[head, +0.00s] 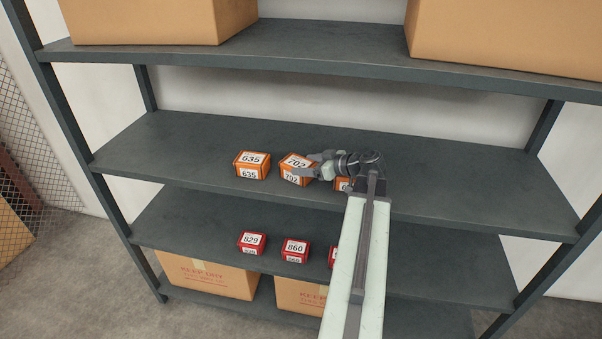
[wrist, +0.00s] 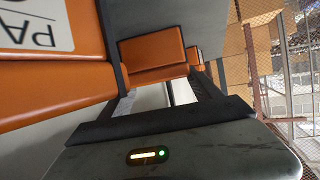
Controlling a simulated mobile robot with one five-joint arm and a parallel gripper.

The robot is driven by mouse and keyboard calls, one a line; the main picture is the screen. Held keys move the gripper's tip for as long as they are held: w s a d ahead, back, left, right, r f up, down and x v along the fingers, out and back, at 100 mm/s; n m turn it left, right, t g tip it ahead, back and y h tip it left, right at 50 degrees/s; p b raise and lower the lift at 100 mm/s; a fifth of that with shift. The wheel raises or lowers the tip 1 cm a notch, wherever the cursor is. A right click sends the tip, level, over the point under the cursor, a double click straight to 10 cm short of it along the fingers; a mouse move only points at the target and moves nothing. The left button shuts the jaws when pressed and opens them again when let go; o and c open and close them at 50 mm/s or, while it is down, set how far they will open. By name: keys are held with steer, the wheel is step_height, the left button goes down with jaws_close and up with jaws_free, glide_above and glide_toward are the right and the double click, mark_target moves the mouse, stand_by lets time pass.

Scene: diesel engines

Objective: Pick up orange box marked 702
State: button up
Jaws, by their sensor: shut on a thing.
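The orange box marked 702 (head: 297,162) sits on the second shelf from the top, with white number labels on its top and front. My gripper (head: 312,166) reaches it from the right and is shut on it. In the wrist view an orange box (wrist: 152,52) shows between the dark fingers (wrist: 165,95), its number not visible. In the head view, the box looks slightly tilted, and I cannot tell whether it is clear of the shelf.
An orange box marked 635 (head: 252,165) stands to the left. Another orange box (head: 343,184) is partly hidden by my arm. Red boxes marked 829 (head: 252,243) and 860 (head: 295,250) stand on the shelf below. The shelf above (head: 300,50) overhangs; the right of this shelf (head: 480,200) is clear.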

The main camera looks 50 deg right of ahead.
step_height(320, 180, up, 10)
steer(key=p, duration=1)
